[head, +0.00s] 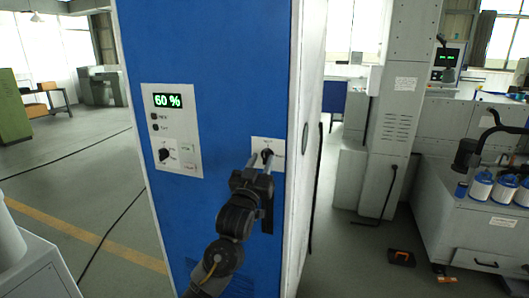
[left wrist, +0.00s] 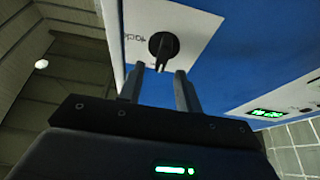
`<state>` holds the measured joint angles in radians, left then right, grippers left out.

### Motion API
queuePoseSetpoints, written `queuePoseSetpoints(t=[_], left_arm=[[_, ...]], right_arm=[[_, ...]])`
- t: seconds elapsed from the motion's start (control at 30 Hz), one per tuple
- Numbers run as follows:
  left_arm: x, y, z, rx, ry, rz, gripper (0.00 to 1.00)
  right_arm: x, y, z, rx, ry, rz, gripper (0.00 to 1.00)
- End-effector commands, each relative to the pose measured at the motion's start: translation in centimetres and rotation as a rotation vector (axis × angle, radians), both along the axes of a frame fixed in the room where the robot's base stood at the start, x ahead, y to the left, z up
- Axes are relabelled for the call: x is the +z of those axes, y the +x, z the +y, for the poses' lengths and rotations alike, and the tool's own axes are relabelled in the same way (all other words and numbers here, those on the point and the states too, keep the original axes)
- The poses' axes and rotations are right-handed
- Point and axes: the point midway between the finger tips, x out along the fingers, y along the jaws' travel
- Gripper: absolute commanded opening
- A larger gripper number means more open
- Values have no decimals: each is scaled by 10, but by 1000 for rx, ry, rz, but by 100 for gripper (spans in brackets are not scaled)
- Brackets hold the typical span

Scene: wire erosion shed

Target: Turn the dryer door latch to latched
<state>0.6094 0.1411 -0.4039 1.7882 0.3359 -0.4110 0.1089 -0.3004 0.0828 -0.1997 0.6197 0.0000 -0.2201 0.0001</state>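The dryer is a tall blue cabinet (head: 215,50). Its latch is a black knob (head: 267,154) on a small white plate (head: 258,143) near the cabinet's right edge. In the left wrist view the latch knob (left wrist: 163,44) is round with a narrow grip bar pointing down toward my gripper. My left gripper (head: 265,162) is in front of the plate. Its two fingers (left wrist: 160,70) are apart, with the bar's lower end between and just beyond the tips; I cannot tell whether they touch it. The lettering beside the knob is only partly visible. My right gripper is out of view.
A control panel (head: 173,125) with a green 60 % display and a selector knob (head: 164,154) is left of the latch. A dark vertical slot or handle (head: 267,215) lies below the latch, partly behind my gripper. Machines (head: 480,210) stand on the right. Floor on the left is open.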

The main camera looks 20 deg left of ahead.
Motion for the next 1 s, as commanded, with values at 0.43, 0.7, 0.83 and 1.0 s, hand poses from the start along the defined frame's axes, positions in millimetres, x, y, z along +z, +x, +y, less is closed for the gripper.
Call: queuePoseSetpoints(t=[0.43,0.7,0.83,1.0], left_arm=[[10,26,-2,-1,0,-1,34],[10,25,-2,-1,0,0,16],[9,25,-2,-1,1,2,0],[8,26,-2,-1,2,5,0]], right_arm=[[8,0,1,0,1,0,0],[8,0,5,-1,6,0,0],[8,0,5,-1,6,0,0],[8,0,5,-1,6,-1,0]])
